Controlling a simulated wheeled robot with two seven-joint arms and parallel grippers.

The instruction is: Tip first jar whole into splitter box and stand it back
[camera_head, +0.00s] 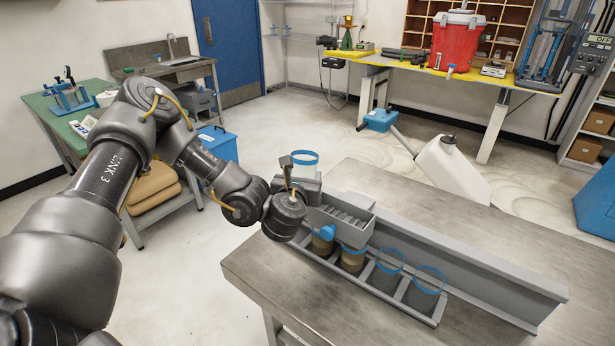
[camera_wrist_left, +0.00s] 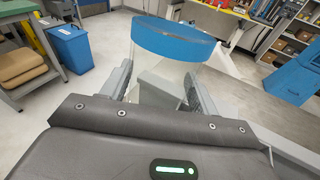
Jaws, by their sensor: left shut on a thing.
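My left gripper (camera_head: 303,176) is shut on a clear jar with a blue rim (camera_head: 304,157). It holds the jar above the far left end of the bench, behind the wrist. In the left wrist view the jar (camera_wrist_left: 172,45) sits between the two fingers, and I see no sand in the part that shows. In the rack in front are two jars with brown contents (camera_head: 352,260) and two that look empty (camera_head: 388,268). My right gripper is out of view.
A long grey rail (camera_head: 460,255) runs along the bench (camera_head: 265,285) behind the rack (camera_head: 437,318). The bench's front left is bare. A white jug-like container (camera_head: 450,170) stands beyond it. A yellow-edged table (camera_head: 400,62) is at the back.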

